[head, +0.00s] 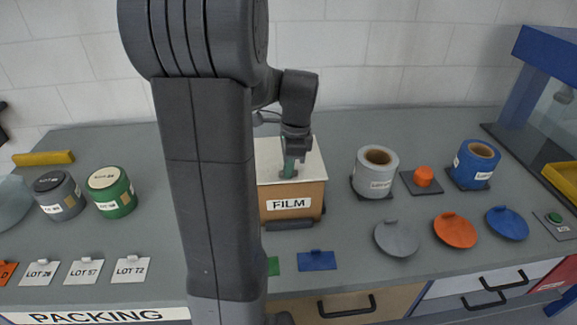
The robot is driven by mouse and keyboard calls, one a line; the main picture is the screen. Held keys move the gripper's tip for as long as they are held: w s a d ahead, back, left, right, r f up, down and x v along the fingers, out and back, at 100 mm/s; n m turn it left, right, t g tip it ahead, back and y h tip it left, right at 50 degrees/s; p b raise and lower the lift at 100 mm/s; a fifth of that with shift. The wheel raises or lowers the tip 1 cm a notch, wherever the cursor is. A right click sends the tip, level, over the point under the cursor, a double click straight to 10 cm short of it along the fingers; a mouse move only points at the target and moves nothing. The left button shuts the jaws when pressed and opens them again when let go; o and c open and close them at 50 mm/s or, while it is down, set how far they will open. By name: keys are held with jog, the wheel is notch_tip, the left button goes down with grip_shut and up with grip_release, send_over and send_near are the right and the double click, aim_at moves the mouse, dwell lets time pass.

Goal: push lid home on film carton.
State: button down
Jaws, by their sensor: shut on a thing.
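The film carton (292,200) is a brown box with a white FILM label on its front, standing on the grey bench in the middle of the head view. Its pale lid (310,165) lies on top, and its left part is hidden behind my arm.
To the right stand a grey roll (375,178), a small orange piece (423,176) and a blue roll (474,165), with several coloured discs in front. Lot cards (84,272) line the front edge.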

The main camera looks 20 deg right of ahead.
jog(key=shift+s+f+b, duration=0.15)
jog(key=shift+f+b, duration=0.15)
jog(key=shift+f, duration=0.35)
dwell(0.8)
jog(key=c, duration=1.5)
grip_release()
jog(key=shift+s, duration=0.1)
jog(key=o, duration=0.4)
jog(key=shift+r, duration=0.1)
jog(key=shift+w+r+p, duration=0.3)
jog(key=shift+r+p, duration=0.25)
jog(key=shift+p, duration=0.05)
jog(key=shift+s+r+p, duration=0.1)
jog(key=shift+r+p, duration=2.5)
jog(key=shift+r, duration=0.4)
